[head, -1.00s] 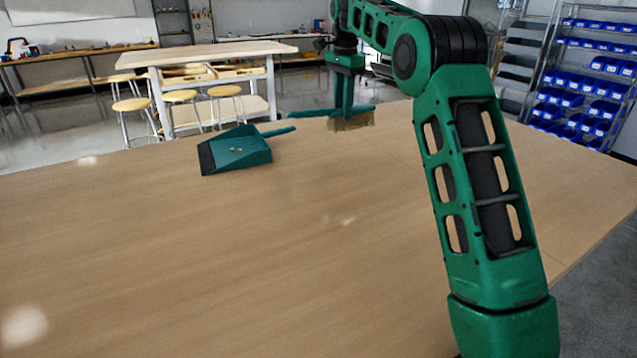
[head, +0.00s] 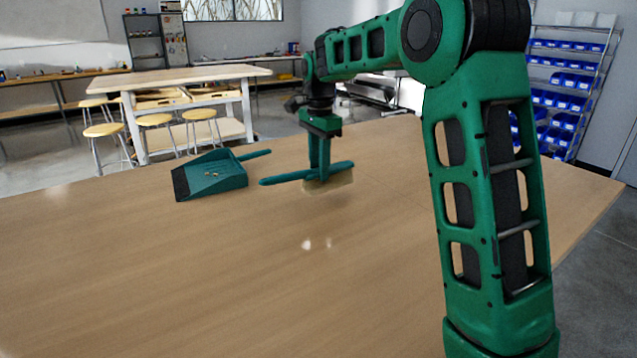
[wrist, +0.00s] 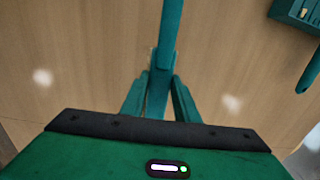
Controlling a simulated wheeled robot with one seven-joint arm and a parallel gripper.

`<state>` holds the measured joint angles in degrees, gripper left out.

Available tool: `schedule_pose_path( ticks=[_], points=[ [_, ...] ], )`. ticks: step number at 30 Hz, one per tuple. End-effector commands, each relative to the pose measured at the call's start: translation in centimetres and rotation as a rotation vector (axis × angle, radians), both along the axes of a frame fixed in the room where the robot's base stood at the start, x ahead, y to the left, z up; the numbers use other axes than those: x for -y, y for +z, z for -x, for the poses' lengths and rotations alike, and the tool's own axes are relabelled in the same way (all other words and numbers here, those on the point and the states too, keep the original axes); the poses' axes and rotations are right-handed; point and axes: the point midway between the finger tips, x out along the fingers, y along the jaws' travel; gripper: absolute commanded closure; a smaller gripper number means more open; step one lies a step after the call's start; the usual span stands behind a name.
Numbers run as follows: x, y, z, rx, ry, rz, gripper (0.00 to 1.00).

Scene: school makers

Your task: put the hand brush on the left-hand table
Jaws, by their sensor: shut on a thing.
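The hand brush (head: 335,174) has a teal handle and pale tan bristles. My gripper (head: 319,168) is shut on it from above, and the brush lies level with its handle pointing left. In the head view the bristles are just above or at the wooden table top; I cannot tell whether they touch. In the wrist view the teal brush handle (wrist: 171,30) runs up from between the fingers (wrist: 158,92), and the bristles are mostly hidden. The wide wooden table (head: 200,280) fills the foreground. A second table (head: 190,76) stands further back at the left.
A teal dustpan (head: 212,177) with small bits in it lies on the near table, left of the brush; part of it shows in the wrist view (wrist: 296,14). Stools (head: 104,131) stand by the back table. Shelves with blue bins (head: 565,80) are at the right. The near table's front is clear.

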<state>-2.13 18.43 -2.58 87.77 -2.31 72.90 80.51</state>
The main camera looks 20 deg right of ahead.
Motion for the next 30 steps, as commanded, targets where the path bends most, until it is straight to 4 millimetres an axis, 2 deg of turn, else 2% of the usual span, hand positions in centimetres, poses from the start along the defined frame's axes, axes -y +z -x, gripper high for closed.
schedule_pose_path(
  ticks=[5,12,30],
  points=[
    [-0.1,-0.9,0.2,0.0,-0.001,0.0,1.0],
    [0.0,-3.9,0.2,-0.001,-0.001,0.0,1.0],
    [0.0,-5.1,0.2,-0.002,-0.001,-0.001,1.0]
  ],
)
